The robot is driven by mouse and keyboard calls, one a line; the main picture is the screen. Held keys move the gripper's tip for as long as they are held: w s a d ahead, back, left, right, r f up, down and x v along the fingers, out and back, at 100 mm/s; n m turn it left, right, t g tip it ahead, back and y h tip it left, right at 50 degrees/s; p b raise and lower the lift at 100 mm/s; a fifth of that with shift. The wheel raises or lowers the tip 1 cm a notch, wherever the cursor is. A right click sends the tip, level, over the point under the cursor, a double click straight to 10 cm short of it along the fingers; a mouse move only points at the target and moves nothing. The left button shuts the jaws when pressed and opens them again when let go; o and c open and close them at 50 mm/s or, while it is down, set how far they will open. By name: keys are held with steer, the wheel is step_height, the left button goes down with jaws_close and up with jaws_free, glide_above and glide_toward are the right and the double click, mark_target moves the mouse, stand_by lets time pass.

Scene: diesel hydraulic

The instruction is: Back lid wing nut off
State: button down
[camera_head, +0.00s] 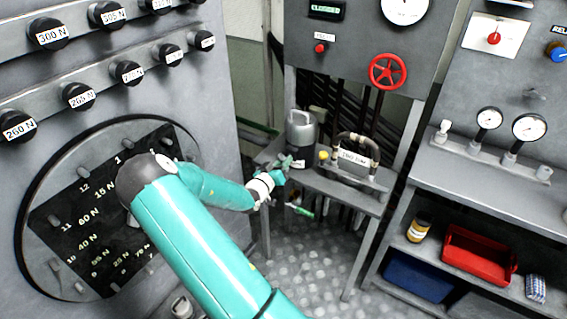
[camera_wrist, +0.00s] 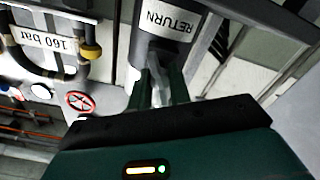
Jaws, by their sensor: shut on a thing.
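My gripper (camera_head: 283,167) is at the front of a grey canister (camera_head: 301,135) on the small table. In the wrist view its two dark green fingers (camera_wrist: 160,92) are shut on a small pale metal piece, which looks like the wing nut (camera_wrist: 157,78). The fingers hide most of it, and its wings cannot be made out. The dark cylinder (camera_wrist: 150,48) behind it carries a white RETURN label (camera_wrist: 166,22), upside down in this view. I cannot tell whether the nut is still on its stud.
Right of the canister, a curved hose with a white label (camera_head: 355,158) and a yellow cap (camera_head: 323,155) stand close on the table (camera_head: 345,190). A red handwheel (camera_head: 388,71) is above. A red bin (camera_head: 478,254) sits on the right shelf. A dial panel (camera_head: 110,215) is at left.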

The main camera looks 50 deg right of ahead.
steer(key=n, duration=0.5)
steer(key=shift+n, duration=2.5)
steer(key=c, duration=1.3)
jaws_free()
steer(key=s+a, duration=0.1)
steer(key=a, duration=1.2)
steer(key=shift+s+a, duration=0.15)
steer(key=shift+a, duration=0.25)
